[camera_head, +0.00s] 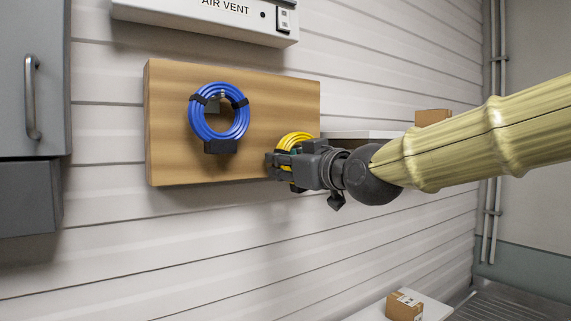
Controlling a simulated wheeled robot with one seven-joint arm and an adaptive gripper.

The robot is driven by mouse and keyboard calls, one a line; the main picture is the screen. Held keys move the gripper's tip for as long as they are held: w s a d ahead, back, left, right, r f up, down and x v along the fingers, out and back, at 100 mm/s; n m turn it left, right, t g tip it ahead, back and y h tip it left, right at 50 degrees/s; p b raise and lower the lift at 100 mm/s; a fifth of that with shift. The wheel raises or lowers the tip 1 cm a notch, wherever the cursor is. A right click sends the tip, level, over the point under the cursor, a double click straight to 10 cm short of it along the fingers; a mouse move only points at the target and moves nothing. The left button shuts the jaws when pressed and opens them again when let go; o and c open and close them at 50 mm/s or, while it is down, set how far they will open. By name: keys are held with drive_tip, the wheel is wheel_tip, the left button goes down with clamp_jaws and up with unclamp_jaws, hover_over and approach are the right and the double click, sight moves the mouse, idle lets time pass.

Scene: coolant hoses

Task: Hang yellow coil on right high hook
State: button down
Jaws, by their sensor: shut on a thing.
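A yellow coil (296,139) shows behind and above my gripper (276,163), in front of the lower right part of the wooden board (170,120). My gripper is shut on the yellow coil, and the gripper body hides most of it. A blue coil (240,125) hangs on the left part of the board, around a dark hook. No right high hook can be made out. I cannot tell whether the yellow coil touches the board or a hook.
An air vent box (215,17) is on the wall above the board. A grey cabinet (30,90) stands at the left. A white shelf (370,134) with a cardboard box (433,116) is right of the board. Another box (404,306) sits low at the right.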

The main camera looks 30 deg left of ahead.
idle(0.3)
drive_tip(key=c, duration=1.1)
unclamp_jaws()
drive_tip(key=shift+s+r, duration=0.1)
drive_tip(key=shift+c, duration=0.2)
drive_tip(key=shift+o, duration=0.4)
